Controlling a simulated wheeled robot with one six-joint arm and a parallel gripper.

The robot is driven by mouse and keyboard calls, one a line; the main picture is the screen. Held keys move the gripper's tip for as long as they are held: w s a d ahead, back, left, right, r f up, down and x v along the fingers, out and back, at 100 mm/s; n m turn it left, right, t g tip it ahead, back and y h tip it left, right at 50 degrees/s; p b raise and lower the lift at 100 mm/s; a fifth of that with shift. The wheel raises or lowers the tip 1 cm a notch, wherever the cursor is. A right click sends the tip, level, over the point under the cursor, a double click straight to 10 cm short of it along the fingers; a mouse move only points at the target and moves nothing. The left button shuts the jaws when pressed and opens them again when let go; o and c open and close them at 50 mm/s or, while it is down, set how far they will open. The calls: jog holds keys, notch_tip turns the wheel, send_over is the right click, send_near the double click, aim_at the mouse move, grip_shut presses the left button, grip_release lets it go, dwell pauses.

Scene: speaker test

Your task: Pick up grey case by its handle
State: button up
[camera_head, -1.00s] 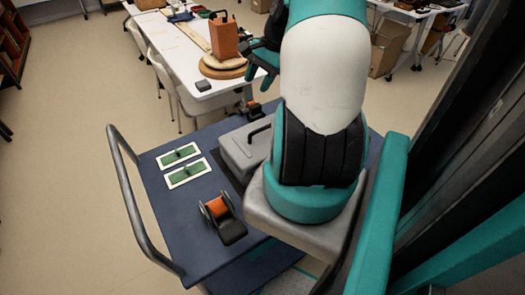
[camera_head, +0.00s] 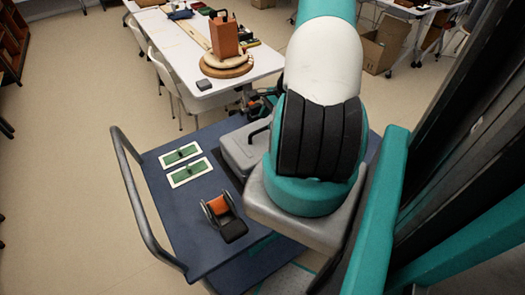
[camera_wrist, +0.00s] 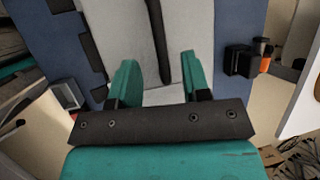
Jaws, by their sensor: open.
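The grey case (camera_head: 232,154) lies on the blue cart, partly hidden behind my arm in the head view. Its black handle (camera_head: 259,131) stands up from the top. In the wrist view the case's grey face (camera_wrist: 193,30) fills the upper middle, and the dark handle (camera_wrist: 157,35) runs down it. My gripper (camera_wrist: 158,62) is open and empty, with one teal finger on each side of the handle's line in that view. I cannot tell whether the fingers are level with the handle or still short of it. In the head view my arm hides most of the gripper.
The blue cart (camera_head: 190,225) has a grey rail (camera_head: 133,200) at left. On it are two green-and-white plates (camera_head: 185,163) and an orange-and-black reel-like item (camera_head: 222,215). A white table (camera_head: 170,45) with a brown box (camera_head: 224,35) stands behind. Floor at left is clear.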

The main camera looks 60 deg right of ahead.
aim_at(263, 129)
jog(key=shift+p+x, duration=1.15)
jog(key=shift+x, duration=1.5)
jog(key=shift+d, duration=0.1)
grip_shut()
